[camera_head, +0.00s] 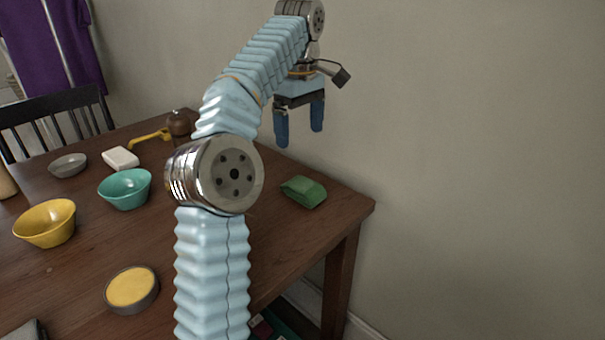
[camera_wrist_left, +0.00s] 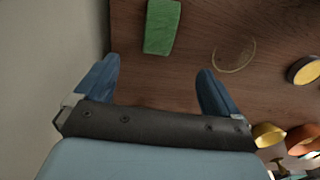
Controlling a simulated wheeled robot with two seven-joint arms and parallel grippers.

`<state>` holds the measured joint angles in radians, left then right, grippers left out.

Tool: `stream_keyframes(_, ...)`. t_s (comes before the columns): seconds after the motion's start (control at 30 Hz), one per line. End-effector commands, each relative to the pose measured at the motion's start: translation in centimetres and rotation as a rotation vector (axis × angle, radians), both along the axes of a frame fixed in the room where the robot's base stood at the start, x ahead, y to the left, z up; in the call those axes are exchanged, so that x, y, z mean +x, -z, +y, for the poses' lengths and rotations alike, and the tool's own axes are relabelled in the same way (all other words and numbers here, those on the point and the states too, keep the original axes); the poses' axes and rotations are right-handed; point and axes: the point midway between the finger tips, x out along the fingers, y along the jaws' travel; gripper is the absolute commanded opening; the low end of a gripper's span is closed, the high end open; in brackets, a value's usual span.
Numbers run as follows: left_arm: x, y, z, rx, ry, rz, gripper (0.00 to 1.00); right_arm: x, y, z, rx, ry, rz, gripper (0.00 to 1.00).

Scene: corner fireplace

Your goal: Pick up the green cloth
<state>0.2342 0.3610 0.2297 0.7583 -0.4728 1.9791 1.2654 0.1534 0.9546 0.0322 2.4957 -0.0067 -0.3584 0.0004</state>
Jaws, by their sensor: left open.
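The green cloth (camera_head: 303,191) lies folded on the wooden table (camera_head: 270,222), near its right corner. It also shows in the left wrist view (camera_wrist_left: 162,27), at the top, beyond the fingertips and between their lines. My left gripper (camera_head: 299,141) is open and empty. It hangs with its blue fingers pointing down, above and apart from the cloth. In the left wrist view the two fingers (camera_wrist_left: 157,75) are spread wide with bare table between them. My right gripper is in neither view.
A teal bowl (camera_head: 125,189), a yellow bowl (camera_head: 45,223), a grey dish (camera_head: 68,165), a white block (camera_head: 120,158) and a round yellow-topped dish (camera_head: 131,289) stand left of my arm. A wall (camera_head: 480,150) rises at the right. The table around the cloth is clear.

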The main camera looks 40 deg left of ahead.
Motion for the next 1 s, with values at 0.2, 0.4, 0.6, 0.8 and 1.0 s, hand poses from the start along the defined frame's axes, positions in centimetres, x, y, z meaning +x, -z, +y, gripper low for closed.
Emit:
stream_keyframes(0.2, -0.2, 2.8, 0.0, -0.001, 0.0, 0.005, 0.97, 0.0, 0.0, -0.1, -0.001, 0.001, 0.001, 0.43)
stream_keyframes(0.4, -0.1, 6.8, 0.0, -0.001, 0.001, 0.004, 0.97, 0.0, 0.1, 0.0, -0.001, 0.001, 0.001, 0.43)
stream_keyframes(0.6, 0.0, 8.5, -0.1, -0.001, 0.001, 0.001, 0.97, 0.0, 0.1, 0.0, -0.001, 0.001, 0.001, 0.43)
stream_keyframes(0.8, 0.1, 11.4, -0.3, -0.002, 0.002, 0.004, 0.97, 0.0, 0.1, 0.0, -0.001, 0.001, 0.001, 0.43)
stream_keyframes(1.0, 0.2, 13.5, -0.4, -0.001, 0.001, 0.001, 0.97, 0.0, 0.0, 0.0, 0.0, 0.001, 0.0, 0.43)
